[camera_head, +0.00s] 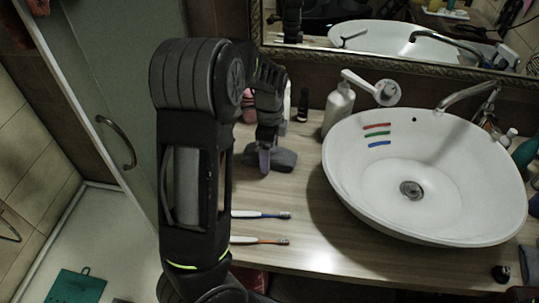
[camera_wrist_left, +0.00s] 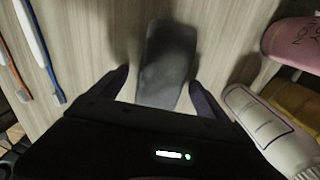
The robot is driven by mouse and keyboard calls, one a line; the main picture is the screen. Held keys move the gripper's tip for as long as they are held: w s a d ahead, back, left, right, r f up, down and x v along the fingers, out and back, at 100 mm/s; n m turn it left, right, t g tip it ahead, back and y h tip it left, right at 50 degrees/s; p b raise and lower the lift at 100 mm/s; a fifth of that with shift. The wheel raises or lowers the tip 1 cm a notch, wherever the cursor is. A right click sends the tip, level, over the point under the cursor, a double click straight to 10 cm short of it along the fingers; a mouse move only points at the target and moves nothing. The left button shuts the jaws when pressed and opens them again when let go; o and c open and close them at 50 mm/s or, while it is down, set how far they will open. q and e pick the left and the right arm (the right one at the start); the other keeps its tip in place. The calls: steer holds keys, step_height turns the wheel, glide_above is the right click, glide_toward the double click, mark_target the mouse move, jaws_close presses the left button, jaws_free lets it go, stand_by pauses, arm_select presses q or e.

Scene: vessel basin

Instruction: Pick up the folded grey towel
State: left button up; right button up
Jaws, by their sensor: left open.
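The folded grey towel (camera_head: 284,159) is a small dark grey bundle on the wooden counter, left of the basin. In the left wrist view the towel (camera_wrist_left: 168,50) lies between my two fingers, its near part hidden by the gripper body. My left gripper (camera_head: 265,160) points down at the towel in the head view, partly covering it. In the wrist view my left gripper (camera_wrist_left: 158,78) is open, with a finger on each side of the towel and visible gaps. I cannot tell how high the fingertips are above the counter. My right gripper is not in view.
The white basin (camera_head: 450,185) with coloured marks fills the right of the counter. A white pump bottle (camera_head: 338,106) and a dark bottle (camera_head: 303,105) stand behind the towel. A blue toothbrush (camera_head: 262,215) and an orange one (camera_head: 260,240) lie in front. A pink bottle (camera_wrist_left: 294,43) is nearby.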

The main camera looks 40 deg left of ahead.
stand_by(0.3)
arm_select(q)
steer(key=c, duration=1.5)
steer(key=shift+o, duration=0.2)
steer(key=shift+r, duration=0.15)
step_height(320, 180, up, 10)
steer(key=shift+f+b, duration=0.1)
steer(key=shift+b, duration=0.45)
